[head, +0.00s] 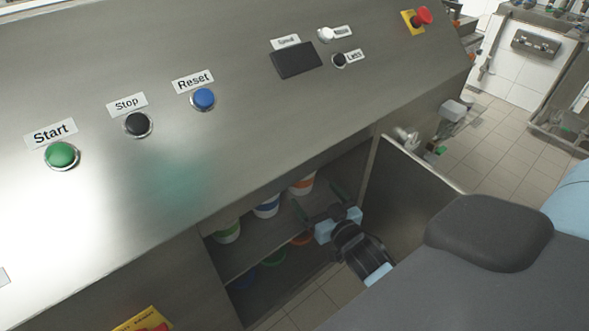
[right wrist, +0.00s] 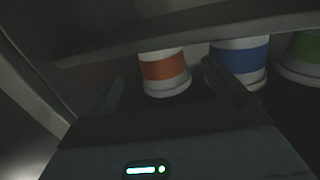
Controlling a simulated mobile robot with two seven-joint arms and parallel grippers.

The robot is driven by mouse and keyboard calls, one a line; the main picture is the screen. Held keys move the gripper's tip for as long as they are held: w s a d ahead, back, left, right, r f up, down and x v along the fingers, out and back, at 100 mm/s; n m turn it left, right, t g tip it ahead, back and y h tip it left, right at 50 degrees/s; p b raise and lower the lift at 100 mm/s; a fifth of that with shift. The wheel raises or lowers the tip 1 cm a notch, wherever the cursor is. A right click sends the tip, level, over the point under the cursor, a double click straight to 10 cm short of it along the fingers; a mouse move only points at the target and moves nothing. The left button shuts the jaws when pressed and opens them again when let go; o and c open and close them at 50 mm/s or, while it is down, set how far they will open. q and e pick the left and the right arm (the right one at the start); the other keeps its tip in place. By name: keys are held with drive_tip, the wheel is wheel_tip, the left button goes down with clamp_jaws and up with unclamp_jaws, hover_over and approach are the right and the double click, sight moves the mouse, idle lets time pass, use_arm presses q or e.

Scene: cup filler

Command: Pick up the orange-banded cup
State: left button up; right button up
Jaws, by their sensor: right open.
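The orange-banded cup (head: 301,184) is white with an orange band and sits inside the open cabinet, at the right end of a row on the upper shelf. In the right wrist view the cup (right wrist: 165,72) is ahead, between the lines of my two fingers. My right gripper (head: 318,198) is open and empty at the cabinet opening, just in front of that cup. It also shows in the right wrist view (right wrist: 164,78). I cannot tell whether a finger touches the cup. My left gripper is out of view.
A blue-banded cup (right wrist: 240,62) stands close beside the orange one, near a finger. A green-banded cup (right wrist: 302,55) is beyond. The shelf (head: 240,257) has coloured items beneath it. The open door (head: 410,165) is right of my arm; the button panel (head: 230,120) overhangs.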

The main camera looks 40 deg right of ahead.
sight(307, 186)
drive_tip(key=shift+s+r, duration=0.1)
drive_tip(key=shift+r, duration=0.05)
drive_tip(key=shift+w, duration=0.2)
drive_tip(key=shift+w+d+f, duration=0.1)
drive_tip(key=shift+w+f, duration=0.1)
drive_tip(key=shift+w, duration=0.85)
drive_tip(key=shift+w+r, duration=0.1)
drive_tip(key=shift+w, duration=0.25)
drive_tip(key=w, duration=0.4)
drive_tip(key=shift+w+d+f, duration=0.15)
drive_tip(key=shift+d+f, duration=0.05)
drive_tip(key=shift+d, duration=0.15)
drive_tip(key=c, duration=1)
